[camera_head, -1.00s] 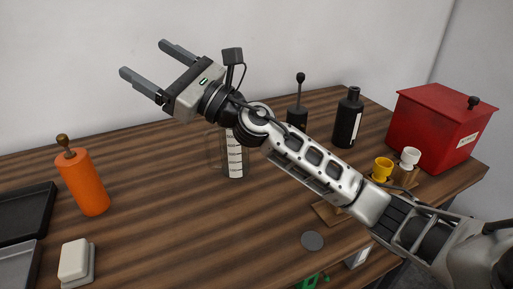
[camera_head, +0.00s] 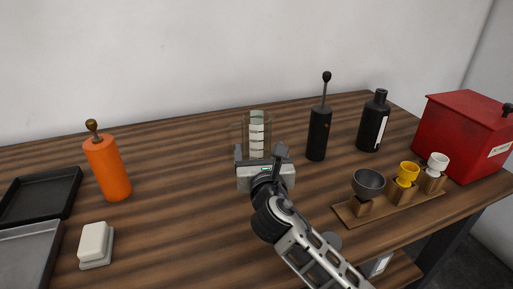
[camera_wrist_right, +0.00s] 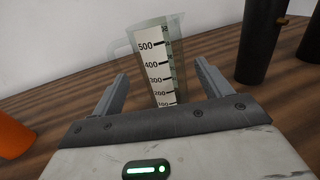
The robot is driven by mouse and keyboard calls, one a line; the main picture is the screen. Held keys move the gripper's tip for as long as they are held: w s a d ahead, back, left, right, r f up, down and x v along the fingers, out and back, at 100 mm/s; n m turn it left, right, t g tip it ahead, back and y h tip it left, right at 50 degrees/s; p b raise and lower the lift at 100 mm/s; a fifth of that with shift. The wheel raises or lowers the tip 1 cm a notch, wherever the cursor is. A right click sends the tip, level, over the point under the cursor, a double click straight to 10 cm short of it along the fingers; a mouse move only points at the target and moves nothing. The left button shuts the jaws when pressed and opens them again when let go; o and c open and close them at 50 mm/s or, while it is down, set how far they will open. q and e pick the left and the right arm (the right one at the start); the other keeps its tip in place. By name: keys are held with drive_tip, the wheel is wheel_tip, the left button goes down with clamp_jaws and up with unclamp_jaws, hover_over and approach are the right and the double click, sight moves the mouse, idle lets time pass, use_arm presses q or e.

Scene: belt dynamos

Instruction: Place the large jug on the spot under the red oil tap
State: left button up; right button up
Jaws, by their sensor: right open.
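The large jug (camera_head: 257,125) is a clear measuring jug with a white number scale, standing upright on the wooden table. In the right wrist view the jug (camera_wrist_right: 158,62) stands straight ahead, with its handle on the left. My right gripper (camera_head: 262,152) is open, its two fingers pointing at the jug. In the wrist view the fingers (camera_wrist_right: 161,72) appear on either side of the jug's lower part; I cannot tell whether they touch it. My left gripper is not in view.
An orange grinder (camera_head: 107,168) stands left, near a white block (camera_head: 95,243) and dark trays (camera_head: 40,192). Right of the jug are a black grinder (camera_head: 319,133), a black bottle (camera_head: 373,122), a wooden cup rack (camera_head: 350,217) and a red box (camera_head: 455,130).

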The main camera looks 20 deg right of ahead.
sight(257, 133)
drive_tip(key=shift+w+d+r, duration=0.1)
drive_tip(key=shift+w+r, duration=0.05)
drive_tip(key=shift+w, duration=0.45)
drive_tip(key=shift+w+d, duration=0.2)
drive_tip(key=shift+w, duration=0.85)
drive_tip(key=shift+w+d, duration=0.2)
drive_tip(key=shift+w, duration=0.8)
drive_tip(key=shift+w+d, duration=0.2)
drive_tip(key=shift+w, duration=0.85)
drive_tip(key=shift+r, duration=0.1)
drive_tip(key=c, duration=1)
drive_tip(key=shift+c, duration=0.2)
